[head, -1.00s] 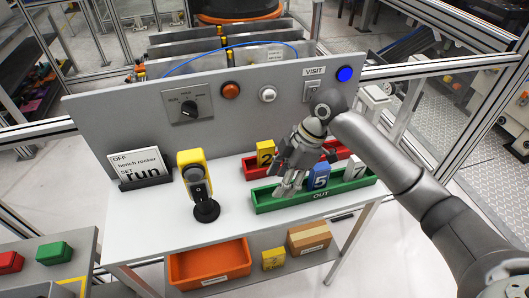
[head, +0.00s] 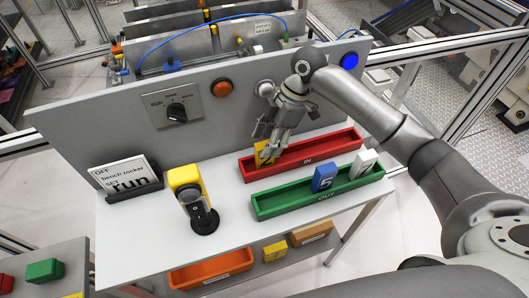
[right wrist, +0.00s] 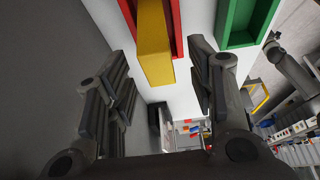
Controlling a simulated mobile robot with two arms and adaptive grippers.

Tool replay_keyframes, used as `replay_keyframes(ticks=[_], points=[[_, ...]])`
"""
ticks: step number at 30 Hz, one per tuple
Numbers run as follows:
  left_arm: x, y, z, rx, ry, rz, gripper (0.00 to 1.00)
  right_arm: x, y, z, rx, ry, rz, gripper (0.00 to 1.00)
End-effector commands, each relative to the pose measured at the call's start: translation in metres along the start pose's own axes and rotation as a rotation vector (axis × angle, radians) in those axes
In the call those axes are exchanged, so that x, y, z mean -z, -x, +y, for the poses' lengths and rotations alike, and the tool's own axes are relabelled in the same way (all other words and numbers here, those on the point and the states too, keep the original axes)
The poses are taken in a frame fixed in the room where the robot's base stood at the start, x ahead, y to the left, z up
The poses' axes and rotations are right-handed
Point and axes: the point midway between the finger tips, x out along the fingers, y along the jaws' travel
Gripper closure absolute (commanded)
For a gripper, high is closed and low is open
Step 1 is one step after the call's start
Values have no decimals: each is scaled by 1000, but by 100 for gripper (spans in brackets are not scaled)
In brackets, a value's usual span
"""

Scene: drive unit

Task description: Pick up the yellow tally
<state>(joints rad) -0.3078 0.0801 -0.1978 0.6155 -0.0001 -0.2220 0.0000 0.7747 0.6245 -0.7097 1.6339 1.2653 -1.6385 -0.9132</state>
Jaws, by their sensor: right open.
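The yellow tally (head: 261,154) stands in the left part of the red IN tray (head: 328,147). My right gripper (head: 272,150) is over and in front of it in the head view and hides part of it. In the right wrist view my gripper (right wrist: 160,62) is open, with dark fingers to the left and right. The yellow tally (right wrist: 154,48) shows between them, a little farther off, with gaps on both sides. Contact is not visible. My left gripper is not in view.
The green OUT tray (head: 275,208) in front holds a blue tally (head: 324,178) and a white tally (head: 364,163). A grey panel (head: 95,130) rises behind the trays. A yellow-and-black device (head: 187,180) stands left. The tabletop between is clear.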

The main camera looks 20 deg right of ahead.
Motion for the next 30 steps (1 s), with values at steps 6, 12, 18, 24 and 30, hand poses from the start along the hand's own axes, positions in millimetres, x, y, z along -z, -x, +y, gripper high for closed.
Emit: replay_keyframes(ticks=[6, 12, 18, 24, 30], points=[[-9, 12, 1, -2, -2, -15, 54, 2, -16, -2, 3, 0, 1, 50], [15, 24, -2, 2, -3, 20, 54, 3, -45, -3, 1, -1, 1, 50], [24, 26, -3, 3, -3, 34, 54, 1, -58, -3, -1, 0, -1, 50], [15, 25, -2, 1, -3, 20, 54, 1, -58, -3, -2, 1, -1, 55], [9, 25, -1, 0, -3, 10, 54, 1, -57, -2, -2, 1, -1, 81]])
